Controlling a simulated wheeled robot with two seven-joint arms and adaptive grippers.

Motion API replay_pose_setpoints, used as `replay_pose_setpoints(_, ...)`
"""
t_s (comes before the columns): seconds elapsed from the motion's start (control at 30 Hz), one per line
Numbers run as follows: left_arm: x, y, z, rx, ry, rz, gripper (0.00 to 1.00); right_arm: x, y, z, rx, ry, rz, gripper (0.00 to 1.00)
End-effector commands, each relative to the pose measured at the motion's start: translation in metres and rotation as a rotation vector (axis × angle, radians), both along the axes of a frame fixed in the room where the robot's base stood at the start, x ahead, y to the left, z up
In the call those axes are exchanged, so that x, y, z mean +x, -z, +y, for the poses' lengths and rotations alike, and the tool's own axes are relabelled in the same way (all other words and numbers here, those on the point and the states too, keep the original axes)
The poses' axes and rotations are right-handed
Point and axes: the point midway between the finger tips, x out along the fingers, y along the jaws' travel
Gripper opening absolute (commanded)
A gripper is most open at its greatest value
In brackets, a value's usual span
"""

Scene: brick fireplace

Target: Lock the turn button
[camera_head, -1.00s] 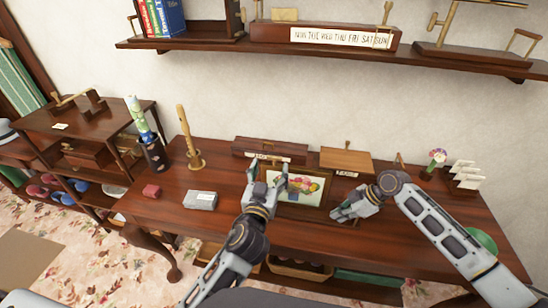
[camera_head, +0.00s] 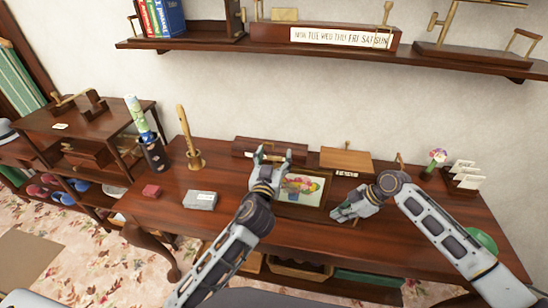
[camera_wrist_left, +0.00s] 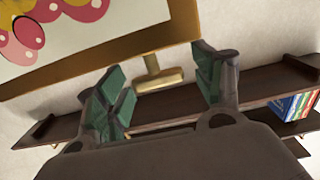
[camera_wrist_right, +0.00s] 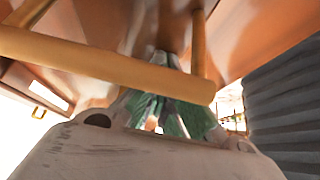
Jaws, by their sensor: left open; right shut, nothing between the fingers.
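A brass T-shaped piece (camera_wrist_left: 158,76), which looks like the turn button, shows at the edge of a wooden picture frame (camera_wrist_left: 110,53) in the left wrist view. The framed flower picture (camera_head: 302,187) stands on the desk in the head view. My left gripper (camera_head: 281,153) is open at the frame's upper left, and in its wrist view the brass piece appears between the spread fingers, with no clear contact. My right gripper (camera_head: 337,214) is shut and empty by the frame's lower right. A brass-coloured bar (camera_wrist_right: 110,70) crosses before its fingers in the right wrist view.
A shelf (camera_head: 200,41) hangs above. The desk's left front is fairly clear.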

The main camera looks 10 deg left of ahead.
Motion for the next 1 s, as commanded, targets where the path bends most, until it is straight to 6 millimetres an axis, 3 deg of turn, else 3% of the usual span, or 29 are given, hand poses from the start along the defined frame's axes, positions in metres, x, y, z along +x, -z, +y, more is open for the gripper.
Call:
replay_pose_setpoints(0.37,0.0025,0.0001,0.0001,0.000,0.000,0.000,0.68,-0.0018,0.0046,-0.0022,-0.007,0.001,0.006,0.00)
replay_pose_setpoints(0.73,0.0025,0.0002,0.0005,0.000,-0.001,0.000,0.23,-0.0018,0.0047,-0.0023,-0.007,0.001,0.006,0.00)
replay_pose_setpoints(1.0,0.0028,0.0004,0.0014,0.001,0.004,0.001,0.21,-0.0018,0.0048,-0.0026,-0.007,0.001,0.006,0.00)
